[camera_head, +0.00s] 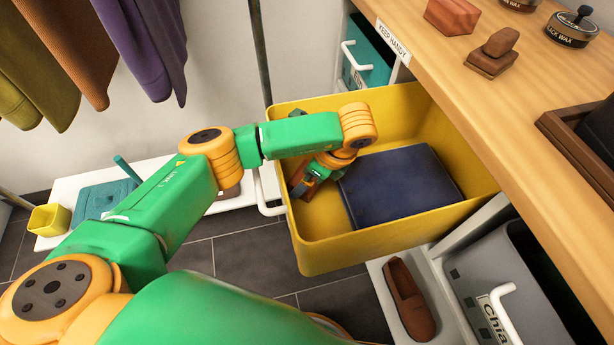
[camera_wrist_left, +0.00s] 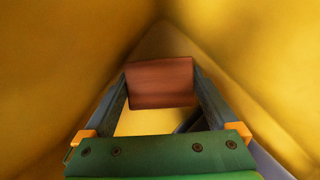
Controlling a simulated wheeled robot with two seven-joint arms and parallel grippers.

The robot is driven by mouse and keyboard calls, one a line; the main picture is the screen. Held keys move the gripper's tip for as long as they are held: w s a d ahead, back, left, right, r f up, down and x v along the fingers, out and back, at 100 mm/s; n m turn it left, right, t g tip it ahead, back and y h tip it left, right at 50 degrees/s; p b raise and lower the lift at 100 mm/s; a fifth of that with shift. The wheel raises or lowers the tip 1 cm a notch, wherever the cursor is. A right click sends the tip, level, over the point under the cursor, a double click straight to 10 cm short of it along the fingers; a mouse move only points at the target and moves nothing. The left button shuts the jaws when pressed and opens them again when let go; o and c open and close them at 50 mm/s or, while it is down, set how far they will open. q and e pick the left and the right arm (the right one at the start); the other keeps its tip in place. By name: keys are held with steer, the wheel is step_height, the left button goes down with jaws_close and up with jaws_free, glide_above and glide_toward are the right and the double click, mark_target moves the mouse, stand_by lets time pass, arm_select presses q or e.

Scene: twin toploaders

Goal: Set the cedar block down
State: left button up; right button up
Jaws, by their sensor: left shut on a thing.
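The cedar block (camera_wrist_left: 160,83) is a reddish-brown piece between the two fingers of my left gripper (camera_head: 310,184), which is shut on it. In the head view the gripper reaches down inside the yellow drawer (camera_head: 352,251), near its left wall, and the brown block (camera_head: 298,178) shows only partly behind the fingers. In the left wrist view yellow walls meet in a corner beyond the block. I cannot tell whether the block touches the drawer floor. My right gripper is not in view.
A folded navy cloth (camera_head: 400,186) fills much of the drawer, right of the gripper. A wooden counter (camera_head: 480,95) overhangs at right, with brown blocks and wax tins. A grey bin (camera_head: 500,290) and a brown shoe (camera_head: 408,298) are below.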

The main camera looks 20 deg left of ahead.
arm_select(q)
steer(key=shift+f, duration=0.15)
steer(key=o, duration=1.2)
steer(key=shift+c, duration=0.2)
steer(key=shift+r, duration=0.35)
steer(key=p+v, duration=0.2)
steer(key=v, duration=0.3)
steer(key=shift+r, duration=0.3)
steer(key=p+v, duration=0.2)
steer(key=v, duration=0.4)
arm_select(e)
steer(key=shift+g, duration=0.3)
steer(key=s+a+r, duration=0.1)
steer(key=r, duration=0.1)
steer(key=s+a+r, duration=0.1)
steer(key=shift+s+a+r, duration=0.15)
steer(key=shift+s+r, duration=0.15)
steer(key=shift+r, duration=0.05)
arm_select(q)
steer(key=shift+s+d, duration=0.1)
steer(key=shift+r, duration=0.15)
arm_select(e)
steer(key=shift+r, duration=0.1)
